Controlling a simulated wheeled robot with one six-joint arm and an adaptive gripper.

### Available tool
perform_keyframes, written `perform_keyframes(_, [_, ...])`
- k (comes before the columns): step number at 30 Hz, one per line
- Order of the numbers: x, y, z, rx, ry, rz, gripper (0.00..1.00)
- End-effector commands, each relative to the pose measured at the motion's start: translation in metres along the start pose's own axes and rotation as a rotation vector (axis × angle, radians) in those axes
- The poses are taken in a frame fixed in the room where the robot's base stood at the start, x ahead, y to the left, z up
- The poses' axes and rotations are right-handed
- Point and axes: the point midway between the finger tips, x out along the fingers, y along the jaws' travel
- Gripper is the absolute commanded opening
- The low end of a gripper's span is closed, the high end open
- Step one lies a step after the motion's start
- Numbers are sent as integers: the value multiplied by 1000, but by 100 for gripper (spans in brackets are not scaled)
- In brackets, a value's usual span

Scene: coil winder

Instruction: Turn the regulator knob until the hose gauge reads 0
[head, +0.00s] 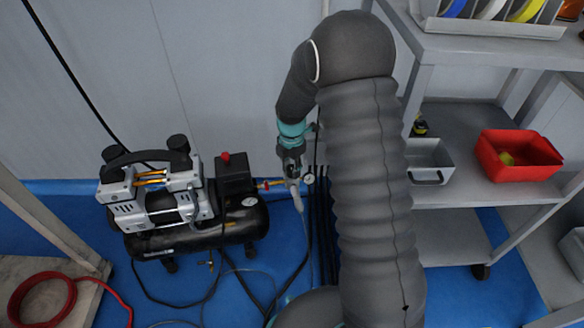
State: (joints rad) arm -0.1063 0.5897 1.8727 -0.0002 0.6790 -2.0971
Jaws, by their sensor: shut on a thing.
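The air compressor (170,200) stands on the blue floor at left, with a black tank and a silver motor head. A small round white-faced gauge (309,178) sits just right of the fingers. Its needle and reading are too small to make out.
A grey shelf cart (470,190) stands close on the right, with a red bin (519,155) and a grey bin (428,160). A black pressure switch box (234,175) is left of the gripper. Hoses cross the floor; a red hose coil (42,298) lies at lower left.

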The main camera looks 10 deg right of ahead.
Motion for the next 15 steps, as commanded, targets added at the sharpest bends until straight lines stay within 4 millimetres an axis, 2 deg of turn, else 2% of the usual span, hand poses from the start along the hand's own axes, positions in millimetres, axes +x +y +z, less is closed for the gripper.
perform_keyframes(3, [0, 0, -1, 0, 2, -2, 0])
perform_keyframes(4, [0, 0, -1, 0, 2, -2, 40])
perform_keyframes(6, [0, 0, -1, 1, 1, -1, 57])
perform_keyframes(15, [0, 0, 0, 2, 0, 0, 58])
